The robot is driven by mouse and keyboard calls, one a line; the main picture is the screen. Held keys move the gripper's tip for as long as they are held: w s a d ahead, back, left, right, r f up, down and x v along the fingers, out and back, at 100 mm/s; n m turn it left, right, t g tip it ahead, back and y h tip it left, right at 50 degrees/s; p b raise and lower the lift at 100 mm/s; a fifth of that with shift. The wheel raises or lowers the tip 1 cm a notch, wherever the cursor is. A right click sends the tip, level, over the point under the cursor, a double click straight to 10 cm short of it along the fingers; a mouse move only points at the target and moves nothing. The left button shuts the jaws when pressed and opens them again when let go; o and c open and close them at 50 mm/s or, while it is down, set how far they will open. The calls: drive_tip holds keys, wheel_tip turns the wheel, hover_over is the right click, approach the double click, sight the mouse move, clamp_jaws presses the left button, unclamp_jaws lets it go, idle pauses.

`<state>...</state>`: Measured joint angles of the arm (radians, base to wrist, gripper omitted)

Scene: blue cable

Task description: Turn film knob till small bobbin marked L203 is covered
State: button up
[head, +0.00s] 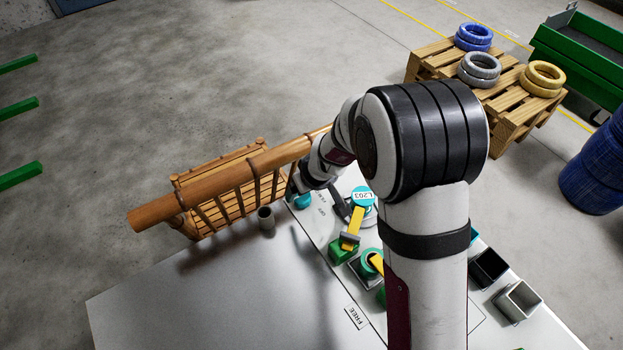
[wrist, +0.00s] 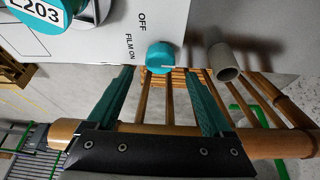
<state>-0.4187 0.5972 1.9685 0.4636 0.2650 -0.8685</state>
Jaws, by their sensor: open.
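The film knob, a teal round cap, sits by the printed "OFF" and "FILM ON" words in the wrist view (wrist: 160,57). It also shows in the head view (head: 302,202) at the panel's far left edge. The bobbin marked L203, a teal disc with a white label, is in the head view (head: 364,197), with a yellow strip running from it to a green block; its label is uncovered. It is partly cut off in the wrist view (wrist: 42,14). My gripper (wrist: 162,76) is open, its two teal fingers pointing at the knob, with the knob between the fingertips in the picture. Contact cannot be told.
A wooden railing (head: 230,190) lies beyond the table edge. The grey table surface (head: 220,290) at left is clear.

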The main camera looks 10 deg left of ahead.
drive_tip(key=v, duration=1.1)
drive_tip(key=shift+r, duration=0.15)
drive_tip(key=shift+d, duration=0.1)
drive_tip(key=s+d+r+m+g, duration=0.1)
drive_tip(key=s+d+m, duration=0.3)
drive_tip(key=s, duration=0.4)
drive_tip(key=s+d+r+m+g, duration=0.1)
drive_tip(key=s+d+r+m, duration=0.1)
drive_tip(key=s+d+m, duration=0.3)
drive_tip(key=s+d+r+m+g+h, duration=0.1)
drive_tip(key=s+d+m, duration=0.3)
drive_tip(key=s, duration=0.7)
drive_tip(key=shift+s+d+r+m+g, duration=0.2)
drive_tip(key=shift+d+r+m+g, duration=0.15)
drive_tip(key=shift+d, duration=0.35)
